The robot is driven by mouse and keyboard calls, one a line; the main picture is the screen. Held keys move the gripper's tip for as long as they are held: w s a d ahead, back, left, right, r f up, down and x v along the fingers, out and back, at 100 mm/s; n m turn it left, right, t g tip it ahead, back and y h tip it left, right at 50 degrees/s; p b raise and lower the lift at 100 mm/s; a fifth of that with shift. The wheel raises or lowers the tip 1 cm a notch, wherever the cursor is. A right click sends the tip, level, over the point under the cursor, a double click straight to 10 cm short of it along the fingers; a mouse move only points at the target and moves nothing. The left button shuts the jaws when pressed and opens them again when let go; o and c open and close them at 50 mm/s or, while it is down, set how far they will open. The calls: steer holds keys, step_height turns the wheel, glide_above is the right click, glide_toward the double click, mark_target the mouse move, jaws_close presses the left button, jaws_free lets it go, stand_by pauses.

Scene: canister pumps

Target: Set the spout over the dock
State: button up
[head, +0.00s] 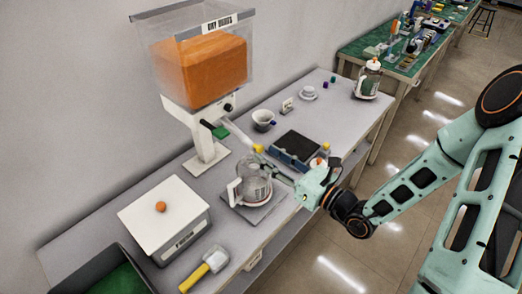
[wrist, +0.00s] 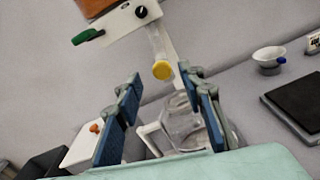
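The dispenser's spout (head: 238,134) is a pale tube slanting down from a white stand and ending in a yellow tip (wrist: 162,70). The tip also shows in the head view (head: 258,148), up and right of a clear glass jug (head: 256,185). The jug stands on a grey square plate (head: 268,213), possibly the dock; no label shows. My gripper (head: 283,172) is beside the jug, right of and below the tip. In the wrist view my gripper (wrist: 157,95) is open and empty, its blue-padded fingers apart, with the tip showing beyond and between them.
The dispenser's clear hopper (head: 205,65) holds orange material. A green lever (head: 220,132) sticks out near the spout. A black-topped scale (head: 296,148) and white cup (head: 263,120) stand behind my gripper. A white box (head: 165,213) stands at the left.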

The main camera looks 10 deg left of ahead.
steer(key=v, duration=0.8)
steer(key=shift+a, duration=0.1)
